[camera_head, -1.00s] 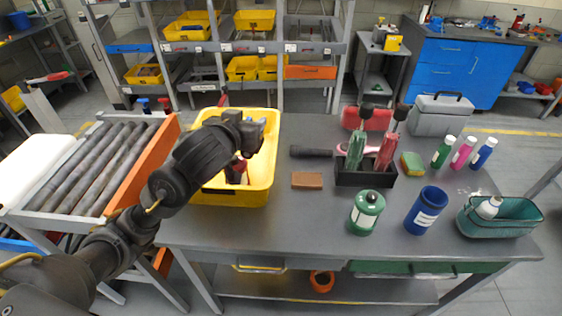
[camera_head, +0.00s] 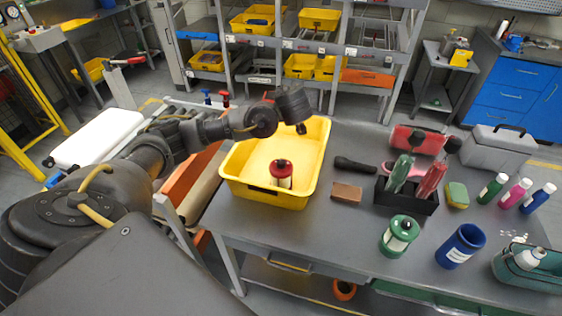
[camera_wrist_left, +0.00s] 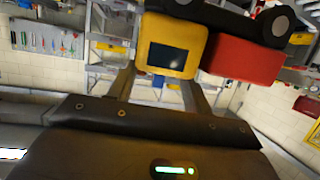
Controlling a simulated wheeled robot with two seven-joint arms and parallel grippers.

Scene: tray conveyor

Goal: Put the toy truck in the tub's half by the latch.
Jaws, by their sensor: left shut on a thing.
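The toy truck (camera_wrist_left: 170,45) fills the top of the left wrist view, with a yellow cab, dark window, red body and black wheels. My left gripper (camera_wrist_left: 160,82) is shut on it. In the head view my left gripper (camera_head: 298,112) is above the far part of the yellow tub (camera_head: 237,178); the truck is not clearly visible there. A red-topped lantern-like thing (camera_head: 281,170) stands in the tub's near part. A dark fitting (camera_head: 266,190) shows on the tub's near wall; I cannot tell if it is the latch. My right gripper is not in view.
Right of the tub lie a brown block (camera_head: 346,192) and a dark torch (camera_head: 356,164). A roller conveyor is at the left, partly behind my arm.

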